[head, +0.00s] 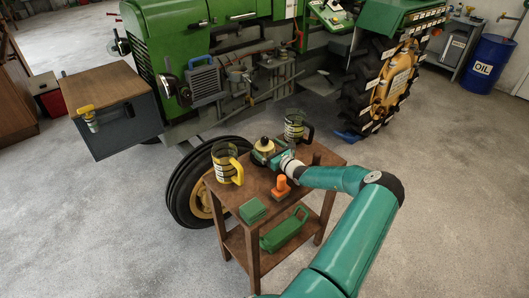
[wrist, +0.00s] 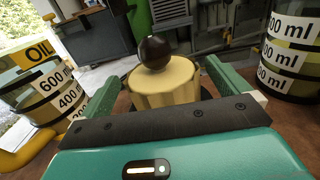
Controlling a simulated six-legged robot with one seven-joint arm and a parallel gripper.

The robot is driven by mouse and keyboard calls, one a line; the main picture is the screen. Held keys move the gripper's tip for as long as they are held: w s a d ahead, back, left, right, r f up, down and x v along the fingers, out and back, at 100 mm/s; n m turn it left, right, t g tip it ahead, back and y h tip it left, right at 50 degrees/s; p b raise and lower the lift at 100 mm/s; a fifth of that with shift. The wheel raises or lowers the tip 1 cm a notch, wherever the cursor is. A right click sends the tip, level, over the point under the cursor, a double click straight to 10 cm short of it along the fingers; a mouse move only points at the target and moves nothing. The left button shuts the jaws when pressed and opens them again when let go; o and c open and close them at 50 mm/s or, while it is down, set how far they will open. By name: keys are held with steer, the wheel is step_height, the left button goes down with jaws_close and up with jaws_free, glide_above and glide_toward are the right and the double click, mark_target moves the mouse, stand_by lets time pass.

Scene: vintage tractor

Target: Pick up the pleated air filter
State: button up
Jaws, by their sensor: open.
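The pleated air filter (head: 264,146) is a cream ribbed cylinder with a dark round knob on top. It stands upright on the wooden table (head: 241,198), between two measuring jugs. In the wrist view the filter (wrist: 167,85) is straight ahead, its lower part hidden behind the gripper's dark front edge. My gripper (head: 267,157) is at the filter's near side. Its green fingers (wrist: 163,70) are open, one on each side of the filter. I cannot tell whether either finger touches it.
A yellow-handled jug (head: 226,163) stands left of the filter and a dark-handled jug (head: 296,128) right. An orange-topped item (head: 281,187), green pads (head: 253,211) and a green can (head: 284,230) are nearer. The tractor (head: 185,45) is behind.

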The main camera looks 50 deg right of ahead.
steer(key=shift+x, duration=1.2)
steer(key=shift+r, duration=0.1)
steer(key=c, duration=1.2)
